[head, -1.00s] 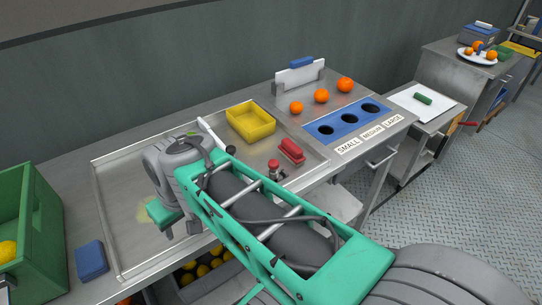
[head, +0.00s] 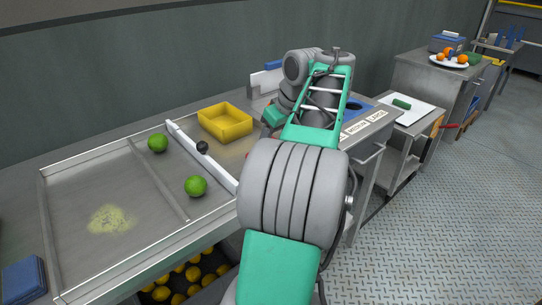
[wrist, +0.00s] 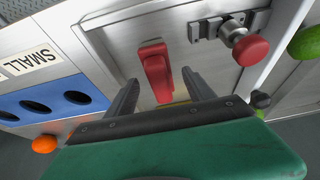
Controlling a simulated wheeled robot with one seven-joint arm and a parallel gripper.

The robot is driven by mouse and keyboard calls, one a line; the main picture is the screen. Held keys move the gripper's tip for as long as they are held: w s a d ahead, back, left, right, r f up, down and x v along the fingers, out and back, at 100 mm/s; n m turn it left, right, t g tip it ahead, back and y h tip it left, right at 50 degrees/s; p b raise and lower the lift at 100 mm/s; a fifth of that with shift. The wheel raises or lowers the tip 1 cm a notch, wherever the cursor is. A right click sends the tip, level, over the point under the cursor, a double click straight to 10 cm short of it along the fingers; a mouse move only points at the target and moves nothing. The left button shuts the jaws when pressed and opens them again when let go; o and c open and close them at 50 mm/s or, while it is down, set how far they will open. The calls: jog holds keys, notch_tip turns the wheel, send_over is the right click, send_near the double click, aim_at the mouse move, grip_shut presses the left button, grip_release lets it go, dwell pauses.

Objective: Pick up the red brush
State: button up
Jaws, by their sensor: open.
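The red brush (wrist: 157,72) lies on the metal worktop in the wrist view, its long side running toward my gripper. My gripper (wrist: 160,77) is open and empty. Its two dark fingers stand left and right of the brush in the picture, and the brush shows in the gap between them. I cannot tell how far the fingertips are above it. In the head view the brush is hidden behind my arm.
A red knob (wrist: 250,50) on a metal latch stands right of the brush. The blue panel with holes (wrist: 40,101) and an orange (wrist: 44,144) are at left. In the head view, a yellow tray (head: 226,123) and two limes (head: 196,186) lie near.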

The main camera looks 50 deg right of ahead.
jog(key=b+x, duration=0.1)
jog(key=x, duration=0.2)
jog(key=shift+c, duration=0.2)
grip_shut()
dwell(0.4)
